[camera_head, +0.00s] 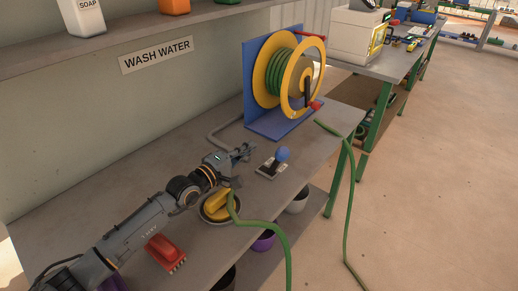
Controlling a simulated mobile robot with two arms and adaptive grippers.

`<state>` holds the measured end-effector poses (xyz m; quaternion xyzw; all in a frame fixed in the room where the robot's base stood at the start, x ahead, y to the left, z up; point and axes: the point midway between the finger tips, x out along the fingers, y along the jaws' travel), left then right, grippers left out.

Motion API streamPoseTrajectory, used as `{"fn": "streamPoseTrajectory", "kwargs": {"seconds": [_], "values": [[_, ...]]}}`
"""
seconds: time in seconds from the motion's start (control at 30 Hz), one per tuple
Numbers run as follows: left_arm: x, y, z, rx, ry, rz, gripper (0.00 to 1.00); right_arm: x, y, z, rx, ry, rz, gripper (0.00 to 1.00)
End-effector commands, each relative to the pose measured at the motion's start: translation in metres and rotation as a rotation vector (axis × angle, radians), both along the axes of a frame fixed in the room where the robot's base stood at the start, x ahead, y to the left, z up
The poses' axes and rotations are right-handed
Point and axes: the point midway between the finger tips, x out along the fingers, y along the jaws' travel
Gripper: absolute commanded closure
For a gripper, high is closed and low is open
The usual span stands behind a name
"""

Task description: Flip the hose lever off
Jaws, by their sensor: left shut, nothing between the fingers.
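The hose lever has a round blue knob (282,154) and stands on a small plate (266,170) on the grey bench. It leans toward the right and away from me. My left gripper (247,149) is shut and empty, with its fingertips just left of the knob and apart from it. A hose reel (275,72) with yellow rims, green hose and a blue stand (249,78) stands behind the lever. My right gripper is not in view.
A red brush (165,252) lies nearer. A grey pipe (223,135) runs behind. Pots stand below the bench. The bench left of my arm is clear.

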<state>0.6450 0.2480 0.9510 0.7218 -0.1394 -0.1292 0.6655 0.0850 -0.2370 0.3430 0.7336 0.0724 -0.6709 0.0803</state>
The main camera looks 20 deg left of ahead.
Motion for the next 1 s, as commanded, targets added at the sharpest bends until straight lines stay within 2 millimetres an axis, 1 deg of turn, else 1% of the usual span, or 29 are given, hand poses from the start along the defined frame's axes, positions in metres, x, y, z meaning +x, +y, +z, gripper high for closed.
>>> {"fn": "streamPoseTrajectory", "kwargs": {"seconds": [0.03, 0.1, 0.2, 0.33, 0.5, 1.0], "values": [[-0.011, 0.003, -0.002, 0.002, 0.004, -0.002, 1.0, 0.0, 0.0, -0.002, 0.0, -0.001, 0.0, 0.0], [-0.023, 0.008, -0.002, 0.002, 0.003, -0.001, 1.0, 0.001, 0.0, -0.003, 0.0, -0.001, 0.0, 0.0], [-0.037, 0.014, -0.001, 0.002, 0.002, -0.001, 1.0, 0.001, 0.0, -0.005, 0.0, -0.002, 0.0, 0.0], [-0.049, 0.02, 0.0, 0.001, 0.002, 0.0, 1.0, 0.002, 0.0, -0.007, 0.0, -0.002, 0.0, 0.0], [-0.055, 0.022, 0.002, 0.001, 0.0, 0.001, 1.0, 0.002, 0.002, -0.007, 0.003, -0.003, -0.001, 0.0], [-0.055, 0.022, 0.003, 0.001, 0.0, 0.001, 1.0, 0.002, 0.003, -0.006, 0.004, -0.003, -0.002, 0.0]]}}
